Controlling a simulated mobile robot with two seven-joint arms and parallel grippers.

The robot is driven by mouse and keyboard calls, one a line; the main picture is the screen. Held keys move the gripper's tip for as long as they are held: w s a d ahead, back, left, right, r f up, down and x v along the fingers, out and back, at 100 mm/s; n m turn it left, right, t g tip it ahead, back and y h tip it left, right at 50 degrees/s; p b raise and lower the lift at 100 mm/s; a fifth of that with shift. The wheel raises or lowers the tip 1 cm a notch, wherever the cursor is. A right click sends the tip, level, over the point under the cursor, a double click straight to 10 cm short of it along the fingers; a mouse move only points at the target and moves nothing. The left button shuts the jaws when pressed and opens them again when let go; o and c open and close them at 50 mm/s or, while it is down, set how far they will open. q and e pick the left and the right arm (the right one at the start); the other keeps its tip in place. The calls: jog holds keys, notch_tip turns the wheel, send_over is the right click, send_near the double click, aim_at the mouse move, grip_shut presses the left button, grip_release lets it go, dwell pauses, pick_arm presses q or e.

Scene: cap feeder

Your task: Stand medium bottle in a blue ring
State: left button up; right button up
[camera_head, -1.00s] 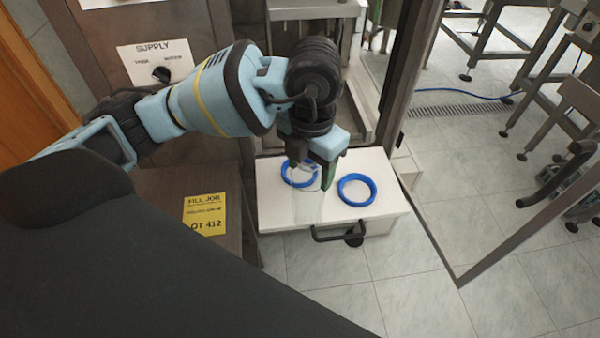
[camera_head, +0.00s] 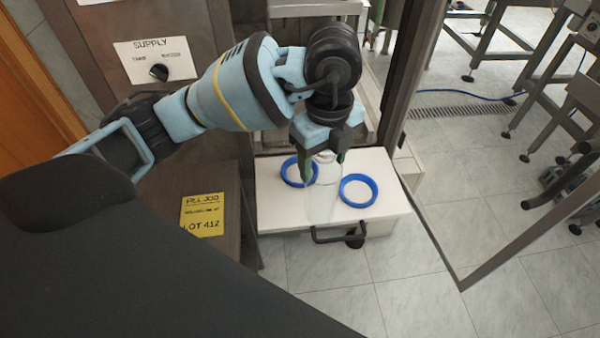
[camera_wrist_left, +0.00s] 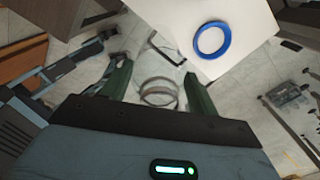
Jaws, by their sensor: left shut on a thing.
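A clear, see-through bottle (camera_head: 321,200) is held upright in my left gripper (camera_head: 323,166), whose fingers are shut on its upper part. It hangs over the white tray, between the two blue rings; I cannot tell whether its base touches. The left blue ring (camera_head: 284,172) lies on the tray, partly hidden behind a finger and the bottle. The right blue ring (camera_head: 374,190) lies in full view, empty. In the left wrist view the bottle (camera_wrist_left: 158,92) shows between the fingers (camera_wrist_left: 156,80), and one blue ring (camera_wrist_left: 228,40) lies beyond it. My right gripper is not in view.
The white tray (camera_head: 272,212) has a dark handle (camera_head: 340,236) at its front. A brown cabinet top with a yellow label (camera_head: 202,214) stands to the left. A metal door frame (camera_head: 408,80) rises at the right. A supply panel (camera_head: 155,60) is at upper left.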

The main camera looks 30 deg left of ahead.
pick_arm(q)
jog(key=shift+w+n, duration=0.1)
jog(key=shift+n, duration=0.6)
jog(key=w+a+f, duration=0.1)
jog(key=w+a, duration=0.9)
jog(key=shift+w+a+f, duration=0.15)
jog(key=shift+w+a, duration=0.1)
jog(key=shift+a, duration=0.25)
jog(key=shift+w+a+f, duration=0.15)
jog(key=shift+f, duration=0.75)
jog(key=shift+w+a+f, duration=0.1)
jog(key=shift+f, duration=0.8)
